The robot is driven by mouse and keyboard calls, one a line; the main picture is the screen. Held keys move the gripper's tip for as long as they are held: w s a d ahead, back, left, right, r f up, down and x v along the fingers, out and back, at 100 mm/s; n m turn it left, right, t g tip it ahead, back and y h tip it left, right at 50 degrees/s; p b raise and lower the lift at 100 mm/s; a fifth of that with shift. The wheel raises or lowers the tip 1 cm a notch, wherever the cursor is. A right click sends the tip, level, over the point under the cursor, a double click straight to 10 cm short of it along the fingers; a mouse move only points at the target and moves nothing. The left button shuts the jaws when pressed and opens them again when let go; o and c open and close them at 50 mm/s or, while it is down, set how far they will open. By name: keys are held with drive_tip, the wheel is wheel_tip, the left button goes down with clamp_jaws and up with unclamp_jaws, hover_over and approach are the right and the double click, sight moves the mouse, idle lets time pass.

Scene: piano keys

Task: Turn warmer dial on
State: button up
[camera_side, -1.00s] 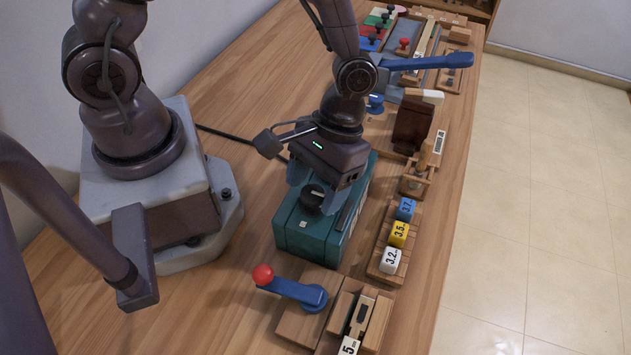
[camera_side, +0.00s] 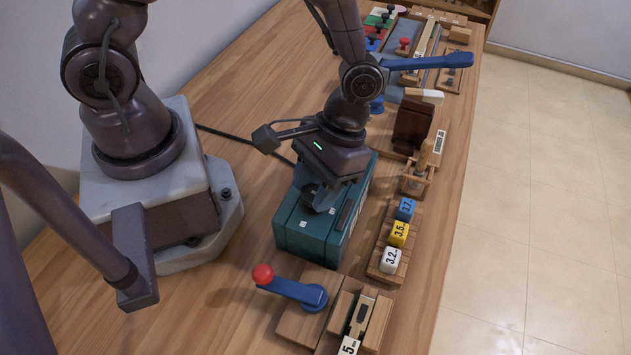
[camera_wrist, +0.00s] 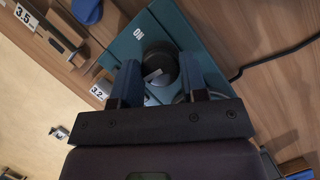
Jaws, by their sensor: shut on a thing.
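The teal warmer box (camera_side: 303,240) stands on the table in the middle of the side view. In the wrist view its teal top (camera_wrist: 136,52) carries a white "ON" label. A round black dial (camera_wrist: 159,62) with a pale pointer mark sits on that top, below and right of the label. My gripper (camera_wrist: 160,76) points down at the dial with blue fingers on both sides, shut on it. In the side view my gripper (camera_side: 318,196) is low over the box top and partly hides the dial.
A blue lever with a red ball (camera_side: 263,274) stands in front of the box. Numbered blocks (camera_side: 399,234) in a wooden rack are to its right. A black cord (camera_wrist: 270,60) runs from the box. Open table lies behind and left.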

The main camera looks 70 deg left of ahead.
drive_tip(key=m+y, duration=0.1)
drive_tip(key=m, duration=0.3)
drive_tip(key=shift+d+m+y, duration=0.15)
drive_tip(key=shift+m+y, duration=0.15)
drive_tip(key=shift+y, duration=0.1)
drive_tip(key=m+y, duration=0.1)
drive_tip(key=m, duration=0.2)
drive_tip(key=shift+m, duration=0.3)
drive_tip(key=m+y, duration=0.1)
drive_tip(key=m, duration=0.1)
drive_tip(key=m+t, duration=0.1)
drive_tip(key=m, duration=0.1)
drive_tip(key=shift+d+y, duration=0.15)
drive_tip(key=shift+y, duration=0.25)
drive_tip(key=shift+s+m+t+y, duration=0.15)
drive_tip(key=shift+m+t, duration=0.25)
drive_tip(key=shift+m, duration=0.55)
drive_tip(key=shift+w+m+t+y, duration=0.15)
drive_tip(key=shift+m+t, duration=0.25)
drive_tip(key=shift+m, duration=0.55)
drive_tip(key=shift+s+m, duration=0.15)
drive_tip(key=shift+m, duration=0.15)
drive_tip(key=o, duration=0.9)
drive_tip(key=v, duration=1.3)
